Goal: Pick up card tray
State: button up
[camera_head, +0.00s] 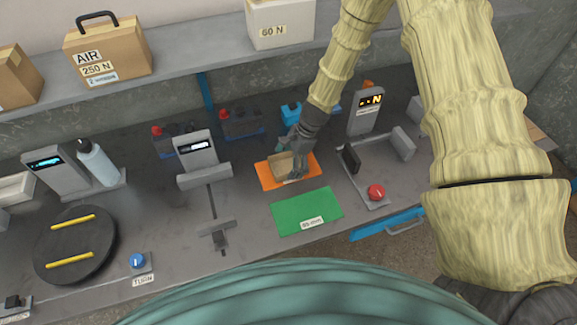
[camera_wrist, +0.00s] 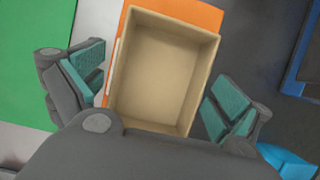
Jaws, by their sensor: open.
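The card tray (camera_head: 283,165) is an open, empty tan box on an orange mat (camera_head: 304,179) on the workbench. In the wrist view the tray (camera_wrist: 162,75) fills the middle, with the orange mat (camera_wrist: 200,12) showing past its far edge. My gripper (camera_head: 292,155) is directly over the tray. In the wrist view my gripper (camera_wrist: 160,92) is open, with one teal-padded finger on each side of the tray. A gap shows between each pad and the tray walls. The near edge of the tray is partly hidden by my gripper body.
A green mat (camera_head: 306,212) labelled 85 mm lies just in front. A force device with a red knob (camera_head: 376,192) stands to the right, and a slide gauge (camera_head: 205,175) to the left. A round black turntable (camera_head: 76,243) is at far left. A shelf (camera_head: 180,85) runs behind.

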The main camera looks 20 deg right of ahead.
jog(key=shift+f, duration=0.2)
dwell(0.3)
jog(key=c, duration=0.9)
jog(key=shift+r, duration=0.1)
